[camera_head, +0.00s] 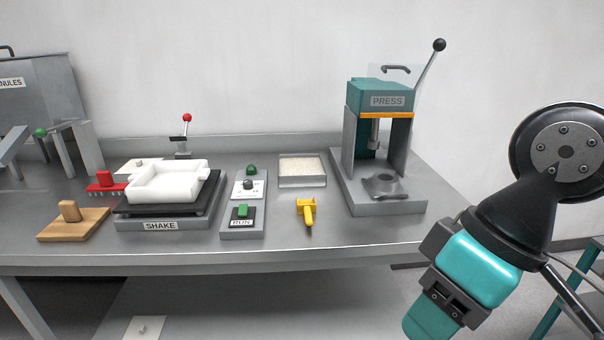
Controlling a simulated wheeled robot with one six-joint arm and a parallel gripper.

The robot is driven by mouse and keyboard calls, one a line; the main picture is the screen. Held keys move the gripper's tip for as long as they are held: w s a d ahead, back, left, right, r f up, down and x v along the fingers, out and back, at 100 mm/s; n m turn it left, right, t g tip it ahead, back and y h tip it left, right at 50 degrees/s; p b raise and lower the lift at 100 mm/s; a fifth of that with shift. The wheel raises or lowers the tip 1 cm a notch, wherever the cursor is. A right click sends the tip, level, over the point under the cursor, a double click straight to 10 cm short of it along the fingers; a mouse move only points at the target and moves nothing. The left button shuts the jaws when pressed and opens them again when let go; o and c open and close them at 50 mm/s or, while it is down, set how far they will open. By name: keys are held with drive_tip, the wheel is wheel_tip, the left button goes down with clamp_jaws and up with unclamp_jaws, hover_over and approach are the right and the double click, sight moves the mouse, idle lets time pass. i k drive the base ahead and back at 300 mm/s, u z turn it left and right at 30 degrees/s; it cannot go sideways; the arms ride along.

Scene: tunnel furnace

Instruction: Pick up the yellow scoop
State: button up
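The yellow scoop (306,210) lies on the grey metal bench, near its front edge. It is in front of the shallow tray of pale granules and to the left of the press. Its narrow end points toward the front edge. My arm comes in from the right side, and my teal and dark gripper (422,322) hangs at the lower right, in front of the bench edge and well away from the scoop. Its fingertips are not clearly visible, so I cannot tell whether it is open or shut.
The press (379,100) with its raised lever stands right of the scoop. The granule tray (302,181) is behind it. The run control box (243,232) is to its left, then the shaker (163,224) with a white tray (168,192). Bare bench surrounds the scoop.

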sight(307, 206)
drive_tip(key=u, duration=0.65)
drive_tip(key=i, duration=1.15)
drive_tip(key=z, duration=0.65)
